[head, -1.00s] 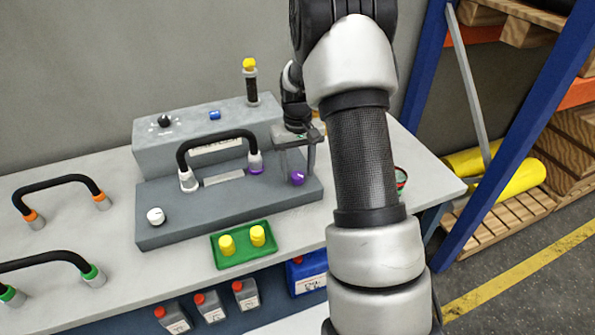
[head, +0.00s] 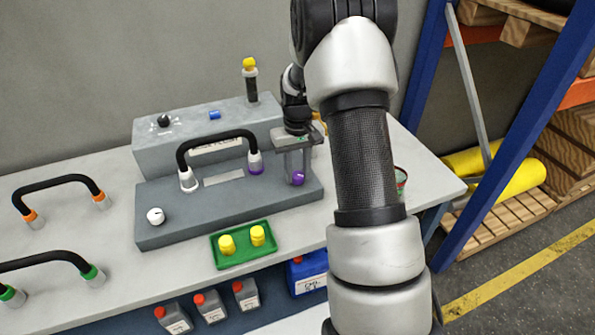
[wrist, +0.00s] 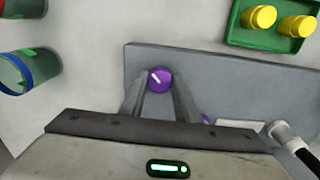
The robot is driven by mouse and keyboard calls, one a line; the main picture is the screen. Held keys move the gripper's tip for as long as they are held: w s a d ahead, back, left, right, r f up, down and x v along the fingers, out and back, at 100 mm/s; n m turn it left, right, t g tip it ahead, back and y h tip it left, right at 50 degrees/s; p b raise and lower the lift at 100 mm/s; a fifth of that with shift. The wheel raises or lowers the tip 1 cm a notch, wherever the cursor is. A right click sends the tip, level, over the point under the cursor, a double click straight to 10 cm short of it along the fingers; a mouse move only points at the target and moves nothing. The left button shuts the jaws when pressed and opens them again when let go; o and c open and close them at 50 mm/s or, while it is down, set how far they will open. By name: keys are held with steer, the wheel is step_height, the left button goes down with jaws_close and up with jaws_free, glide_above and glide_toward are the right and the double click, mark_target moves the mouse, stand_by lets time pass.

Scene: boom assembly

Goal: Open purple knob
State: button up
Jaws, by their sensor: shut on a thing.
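The purple knob (head: 297,178) sits on the right end of the grey base plate (head: 215,208) on the bench. In the wrist view the purple knob (wrist: 159,79) has a white mark on its top, slanted toward the upper left. My gripper (head: 296,172) points down over the knob, its fingers on either side of it. In the wrist view my gripper (wrist: 160,82) is shut on the knob between its fingertips. The knob's sides are partly hidden by the fingers.
A black hose (head: 215,140) with a white end and a purple end arches left of my gripper. A white knob (head: 155,216) is at the plate's left. A green tray (head: 243,259) with yellow pieces lies in front. A grey box (head: 205,140) stands behind.

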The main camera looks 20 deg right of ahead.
mark_target(298, 174)
steer(key=n, duration=0.3)
steer(key=shift+n, duration=2.1)
steer(key=o, duration=1)
steer(key=shift+o, duration=0.2)
step_height(298, 174, up, 18)
steer(key=shift+f, duration=0.25)
